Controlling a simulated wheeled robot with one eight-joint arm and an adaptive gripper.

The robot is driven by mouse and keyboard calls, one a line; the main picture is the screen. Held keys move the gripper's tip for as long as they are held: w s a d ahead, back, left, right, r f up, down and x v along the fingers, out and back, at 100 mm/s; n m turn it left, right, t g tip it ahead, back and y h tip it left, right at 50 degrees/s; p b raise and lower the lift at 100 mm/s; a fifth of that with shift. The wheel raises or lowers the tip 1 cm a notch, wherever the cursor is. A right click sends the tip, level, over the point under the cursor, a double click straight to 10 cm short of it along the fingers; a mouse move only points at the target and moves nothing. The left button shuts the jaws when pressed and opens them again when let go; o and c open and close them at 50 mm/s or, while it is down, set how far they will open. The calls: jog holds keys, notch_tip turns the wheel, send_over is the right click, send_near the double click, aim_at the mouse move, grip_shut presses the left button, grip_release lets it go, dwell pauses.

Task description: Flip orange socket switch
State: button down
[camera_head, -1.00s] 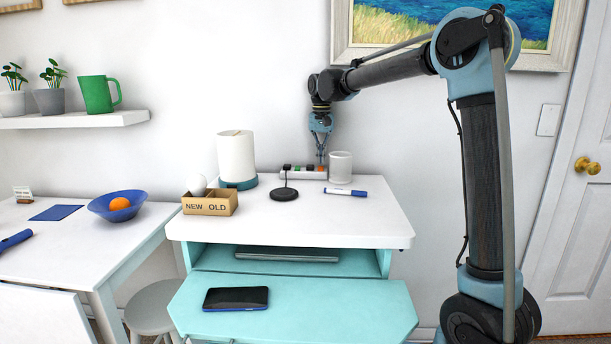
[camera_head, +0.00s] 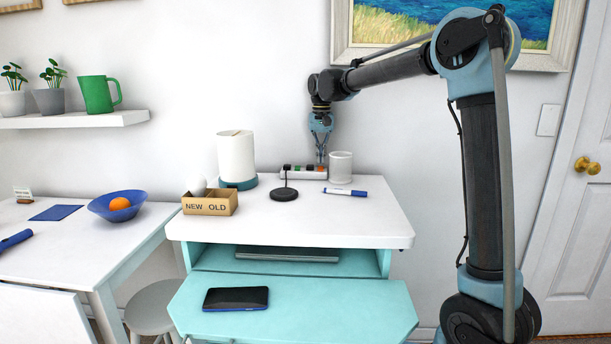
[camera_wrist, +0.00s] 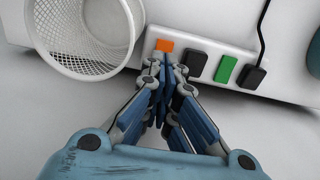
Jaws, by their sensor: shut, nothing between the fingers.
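A white power strip (camera_wrist: 209,41) lies at the back of the white desk, and it also shows in the head view (camera_head: 303,175). On it, in the wrist view, are an orange switch (camera_wrist: 164,45), a green switch (camera_wrist: 224,70) and black plugs (camera_wrist: 196,66) between and beside them. My gripper (camera_wrist: 167,62) is shut and empty, with its fingertips at the strip just below the orange switch in the picture. I cannot tell whether they touch it. In the head view my gripper (camera_head: 321,161) points down at the strip's right end.
A white mesh cup (camera_wrist: 85,35) stands close beside the strip's orange end. The desk's front is clear.

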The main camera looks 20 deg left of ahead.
jog(key=shift+f, duration=1)
dwell(0.8)
jog(key=shift+r, duration=3.5)
